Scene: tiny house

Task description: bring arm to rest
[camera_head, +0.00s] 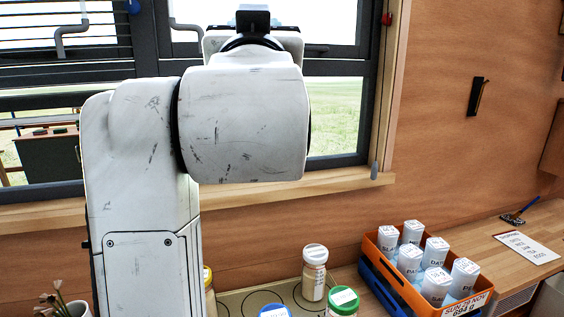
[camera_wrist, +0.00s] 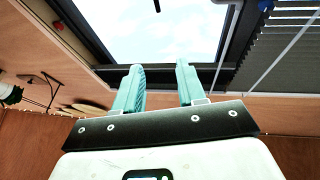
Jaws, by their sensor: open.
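My arm (camera_head: 245,125) is folded up in front of the window in the head view, its white scuffed links filling the left and middle. My gripper shows in the wrist view (camera_wrist: 160,90), with two teal fingers apart and nothing between them. It points up toward the window and its frame. In the head view the fingers cannot be made out; only the wrist end shows at the top of the arm.
An orange crate (camera_head: 402,285) of several white bottles stands on the counter at the right. Jars with white (camera_head: 315,272), green (camera_head: 343,300) and blue lids stand below the arm. A plant pot (camera_head: 75,309) is at lower left. A paper list (camera_head: 525,247) lies at far right.

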